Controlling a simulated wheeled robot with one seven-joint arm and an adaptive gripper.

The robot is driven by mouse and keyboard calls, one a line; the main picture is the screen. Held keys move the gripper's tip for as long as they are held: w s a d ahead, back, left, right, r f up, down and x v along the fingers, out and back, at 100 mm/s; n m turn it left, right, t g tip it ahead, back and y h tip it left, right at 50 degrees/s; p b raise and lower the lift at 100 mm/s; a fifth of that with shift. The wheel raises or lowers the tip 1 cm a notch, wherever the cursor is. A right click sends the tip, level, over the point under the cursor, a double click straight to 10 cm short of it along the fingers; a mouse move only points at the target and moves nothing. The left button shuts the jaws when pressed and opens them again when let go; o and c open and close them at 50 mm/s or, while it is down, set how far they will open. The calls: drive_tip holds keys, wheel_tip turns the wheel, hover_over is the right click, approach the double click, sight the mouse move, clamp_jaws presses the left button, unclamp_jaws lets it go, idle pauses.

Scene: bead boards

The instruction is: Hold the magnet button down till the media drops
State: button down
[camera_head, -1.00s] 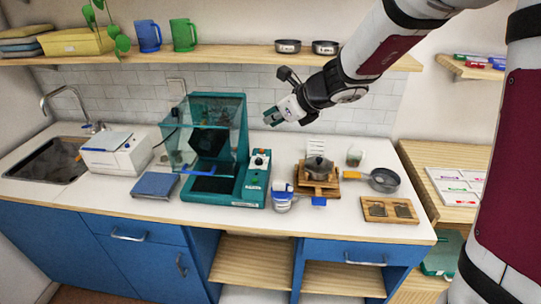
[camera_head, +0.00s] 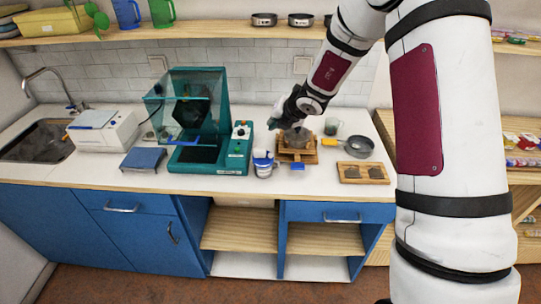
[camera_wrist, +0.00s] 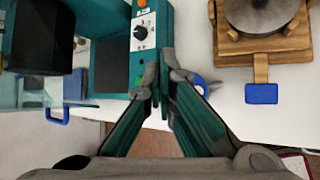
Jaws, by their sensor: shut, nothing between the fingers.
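The teal machine (camera_head: 195,157) with a clear tilted hood stands on the white counter. Its control panel (camera_head: 238,148) is on its right side. In the head view my gripper (camera_head: 274,122) hangs right of the panel; contact is not visible. I cannot tell which control is the magnet button.
A wooden stand (camera_head: 298,157) with a dark pot, a pan (camera_head: 358,147) and a wooden tray (camera_head: 362,174) are farther right. A blue pad (camera_head: 143,159) and a white device (camera_head: 103,131) are left. A shelf runs above.

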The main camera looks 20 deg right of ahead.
drive_tip(key=shift+f+b, duration=1.75)
drive_tip(key=shift+f, duration=2.65)
drive_tip(key=shift+f, duration=0.4)
drive_tip(key=shift+f+b, duration=0.4)
drive_tip(key=shift+r+p, duration=0.3)
drive_tip(key=shift+r, duration=0.55)
drive_tip(key=shift+r+p, duration=0.95)
drive_tip(key=shift+r, duration=1.55)
drive_tip(key=shift+r, duration=0.1)
